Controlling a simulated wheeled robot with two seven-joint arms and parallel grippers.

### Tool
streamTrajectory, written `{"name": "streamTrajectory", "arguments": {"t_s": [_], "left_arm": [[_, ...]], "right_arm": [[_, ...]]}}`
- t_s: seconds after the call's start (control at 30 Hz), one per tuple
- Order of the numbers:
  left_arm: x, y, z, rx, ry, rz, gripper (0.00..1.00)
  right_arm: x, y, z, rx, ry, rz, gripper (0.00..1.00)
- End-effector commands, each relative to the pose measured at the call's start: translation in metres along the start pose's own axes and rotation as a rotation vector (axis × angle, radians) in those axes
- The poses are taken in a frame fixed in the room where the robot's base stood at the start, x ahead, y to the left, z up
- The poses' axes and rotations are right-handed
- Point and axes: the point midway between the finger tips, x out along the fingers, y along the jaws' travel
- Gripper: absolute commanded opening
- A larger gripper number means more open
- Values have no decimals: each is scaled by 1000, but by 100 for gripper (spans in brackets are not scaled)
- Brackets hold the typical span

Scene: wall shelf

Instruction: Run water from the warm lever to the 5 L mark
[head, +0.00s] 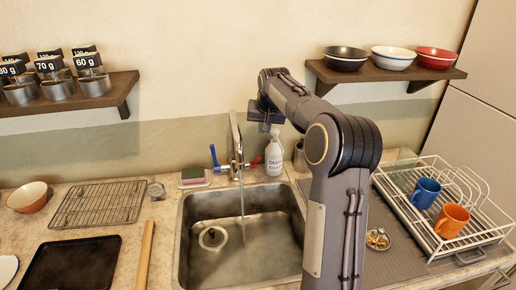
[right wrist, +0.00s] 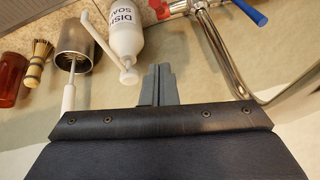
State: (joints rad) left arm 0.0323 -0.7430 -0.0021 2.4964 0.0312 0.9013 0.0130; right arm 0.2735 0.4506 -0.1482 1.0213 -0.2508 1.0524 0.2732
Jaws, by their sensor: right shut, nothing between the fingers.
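The tap (head: 236,135) stands behind the sink (head: 186,262), and a thin stream of water (head: 242,200) runs from it into the basin. Its blue lever (head: 213,155) is on the left and its red lever (head: 256,161) on the right; both also show in the right wrist view, blue (right wrist: 250,12) and red (right wrist: 178,7). A pale ring (head: 212,238) lies at the basin's bottom. I cannot make out a 5 L mark. My right gripper (right wrist: 158,84) is shut and empty, above and right of the tap in the head view. My left gripper is out of view.
A soap bottle (head: 274,155) stands right of the tap, below my right gripper. A sponge (head: 194,175) lies left of it. A dish rack (head: 440,232) with two mugs is at right. Wall shelves hold metal cups (head: 58,88) and bowls (head: 392,59).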

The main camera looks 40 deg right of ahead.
Motion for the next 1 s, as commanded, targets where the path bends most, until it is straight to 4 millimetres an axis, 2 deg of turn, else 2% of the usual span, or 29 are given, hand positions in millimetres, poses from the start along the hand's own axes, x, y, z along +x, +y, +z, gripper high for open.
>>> {"name": "streamTrajectory", "arguments": {"t_s": [0.33, 0.6, 1.0], "left_arm": [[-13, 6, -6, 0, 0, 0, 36], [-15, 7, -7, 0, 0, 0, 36], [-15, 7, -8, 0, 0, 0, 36]], "right_arm": [[75, 0, 0, 1, -5, 1, 0], [82, 0, 32, 0, -2, 0, 0], [84, 0, 39, 0, 0, 0, 0]]}}
